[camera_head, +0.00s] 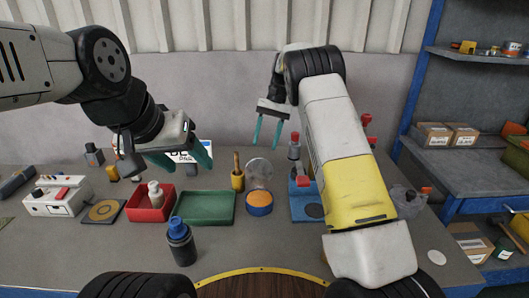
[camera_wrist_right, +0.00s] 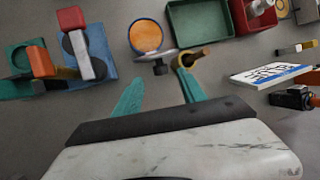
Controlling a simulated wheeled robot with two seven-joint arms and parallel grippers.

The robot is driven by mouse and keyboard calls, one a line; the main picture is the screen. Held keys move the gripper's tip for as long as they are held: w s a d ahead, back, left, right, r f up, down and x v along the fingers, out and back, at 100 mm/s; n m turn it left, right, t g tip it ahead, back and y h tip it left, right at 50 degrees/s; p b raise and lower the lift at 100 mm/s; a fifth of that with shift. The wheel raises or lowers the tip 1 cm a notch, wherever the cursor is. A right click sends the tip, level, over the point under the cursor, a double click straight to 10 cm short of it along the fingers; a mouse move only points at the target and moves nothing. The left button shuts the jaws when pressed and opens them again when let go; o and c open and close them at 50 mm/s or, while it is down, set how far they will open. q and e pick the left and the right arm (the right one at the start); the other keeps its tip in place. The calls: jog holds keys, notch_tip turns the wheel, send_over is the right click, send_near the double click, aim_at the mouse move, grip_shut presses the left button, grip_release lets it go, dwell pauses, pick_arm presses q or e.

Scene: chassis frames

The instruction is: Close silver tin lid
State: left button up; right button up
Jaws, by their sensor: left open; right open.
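A round tin with a blue side and orange top (camera_head: 259,207) stands on the table near the middle. Its round silver lid (camera_head: 259,172) stands raised at the tin's far side, open. In the right wrist view the tin (camera_wrist_right: 146,36) is seen from above, with the lid (camera_wrist_right: 157,58) nearly edge-on beside it. My right gripper (camera_head: 267,132) is open and empty, above and behind the tin and lid; its fingers (camera_wrist_right: 158,85) also show in the right wrist view, apart from the lid. My left gripper (camera_head: 182,157) is open and empty, above the table's left part.
A yellow cup with a brown handle (camera_head: 238,181) stands just left of the lid. A green tray (camera_head: 205,208) and a red tray (camera_head: 137,206) lie left of the tin. A blue fixture (camera_head: 304,209) lies right. A dark blue-capped bottle (camera_head: 181,243) stands in front.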

aim_at(260, 159)
jog(key=x, duration=0.7)
jog(key=shift+s+f, duration=0.1)
grip_shut()
dwell(1.3)
